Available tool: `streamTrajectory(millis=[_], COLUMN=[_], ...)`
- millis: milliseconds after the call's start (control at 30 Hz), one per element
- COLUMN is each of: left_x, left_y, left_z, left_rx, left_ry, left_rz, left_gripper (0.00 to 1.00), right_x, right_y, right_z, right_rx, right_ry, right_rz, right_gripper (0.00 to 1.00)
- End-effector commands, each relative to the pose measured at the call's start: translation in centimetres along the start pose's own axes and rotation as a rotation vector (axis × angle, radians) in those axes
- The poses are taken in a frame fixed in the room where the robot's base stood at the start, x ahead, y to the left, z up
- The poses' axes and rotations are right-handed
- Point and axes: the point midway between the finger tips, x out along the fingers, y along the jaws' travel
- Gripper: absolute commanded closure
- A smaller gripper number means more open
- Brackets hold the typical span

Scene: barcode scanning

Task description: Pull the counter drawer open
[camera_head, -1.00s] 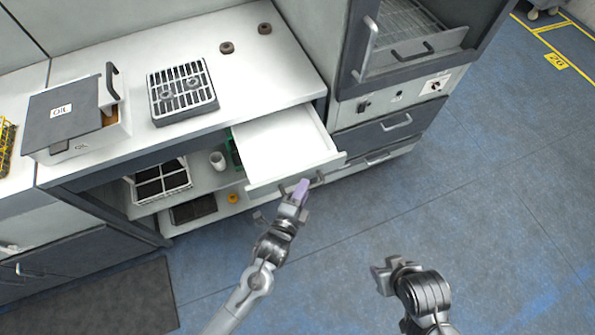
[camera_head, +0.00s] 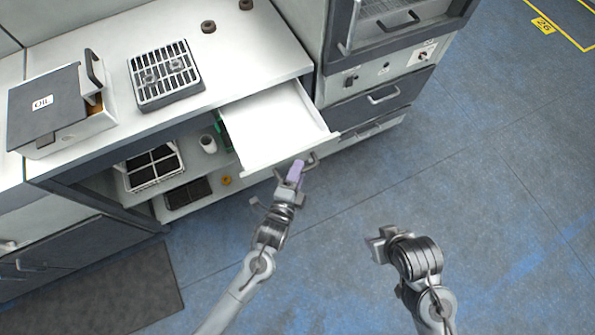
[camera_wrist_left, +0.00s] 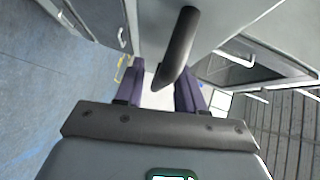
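The white counter drawer (camera_head: 272,125) is pulled out from under the counter in the head view, and its inside looks empty. Its dark handle (camera_head: 313,160) is on the front face. My left gripper (camera_head: 296,172), with purple fingers, is at the left part of this handle. In the left wrist view the purple fingers (camera_wrist_left: 160,88) are apart, and the dark handle bar (camera_wrist_left: 181,45) reaches between them with gaps beside it. Firm contact cannot be made out. My right gripper (camera_head: 378,246) is over the floor, away from the drawer; its finger opening is unclear.
The counter holds a grey box marked OIL (camera_head: 62,105), a rack (camera_head: 165,75) and two small brown rings (camera_head: 208,27). The shelf below holds a tray (camera_head: 150,165) and a white cup (camera_head: 208,144). A cabinet (camera_head: 375,95) stands right of the drawer. The blue floor in front is clear.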

Motion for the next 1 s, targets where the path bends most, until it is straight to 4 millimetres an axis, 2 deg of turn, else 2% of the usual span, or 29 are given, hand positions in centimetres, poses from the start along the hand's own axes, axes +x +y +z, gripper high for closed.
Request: streamTrajectory(millis=[167, 700, 1000], left_x=[-1.1, -9.4, -10.8], left_y=[0.0, 0.0, 0.0], left_z=[0.0, 0.0, 0.0], left_rx=[0.0, 0.001, 0.0], left_ry=[0.0, 0.0, 0.001], left_rz=[0.002, 0.001, 0.0], left_gripper=[0.61, 0.61, 0.61], right_x=[-0.3, -1.9, -2.0], right_y=[0.1, 0.2, 0.1], right_z=[-0.1, -0.6, -0.7], right_rx=[-0.002, -0.004, -0.002], right_ry=[0.0, 0.001, 0.002], right_rz=[0.002, 0.003, 0.002], right_gripper=[0.57, 0.57, 0.57])
